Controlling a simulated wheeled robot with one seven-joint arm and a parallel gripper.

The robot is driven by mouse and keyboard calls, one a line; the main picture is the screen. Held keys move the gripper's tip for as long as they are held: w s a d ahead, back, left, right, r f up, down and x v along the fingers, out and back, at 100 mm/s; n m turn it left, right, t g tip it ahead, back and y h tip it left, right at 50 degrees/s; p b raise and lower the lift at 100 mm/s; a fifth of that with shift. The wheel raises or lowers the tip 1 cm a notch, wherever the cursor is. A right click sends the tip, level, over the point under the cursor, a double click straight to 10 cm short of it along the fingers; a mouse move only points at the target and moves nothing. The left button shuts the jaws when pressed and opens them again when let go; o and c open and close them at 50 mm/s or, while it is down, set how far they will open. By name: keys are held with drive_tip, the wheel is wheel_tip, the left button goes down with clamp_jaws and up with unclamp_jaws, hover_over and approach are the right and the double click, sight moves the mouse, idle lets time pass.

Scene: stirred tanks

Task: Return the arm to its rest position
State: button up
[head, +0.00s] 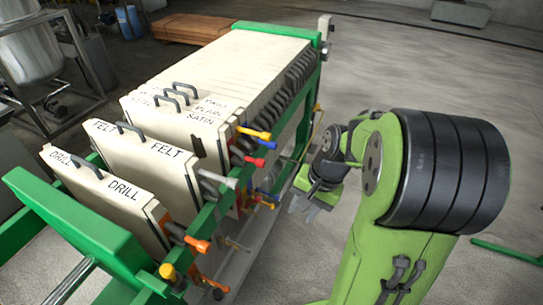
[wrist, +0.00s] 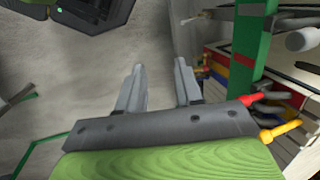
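My arm is green with a black banded joint and stands folded at the right of the head view. My gripper (head: 302,203) hangs low beside the right side of the green plate rack (head: 312,95). In the wrist view my gripper (wrist: 160,85) shows two grey fingers set apart, with bare floor between them and nothing held. The gripper is apart from the rack, whose green post (wrist: 252,50) and coloured valve handles show to its right.
The rack holds pale plates labelled DRILL (head: 105,195), FELT (head: 145,145) and PLAIN SATIN. Red, yellow, orange and blue handles stick out towards my arm. A steel tank (head: 35,55) stands at the upper left. Grey floor (head: 420,80) behind my arm is mostly clear.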

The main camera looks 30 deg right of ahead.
drive_tip(key=s+a+r+n+t+h+p, duration=0.2)
drive_tip(key=s+a+r+n+t, duration=0.2)
drive_tip(key=s+a+r+n, duration=0.5)
wheel_tip(320, 180, up, 4)
drive_tip(key=shift+s+a+f+n+h+p, duration=0.1)
drive_tip(key=shift+s+a+n+h+p, duration=0.35)
drive_tip(key=shift+s, duration=0.3)
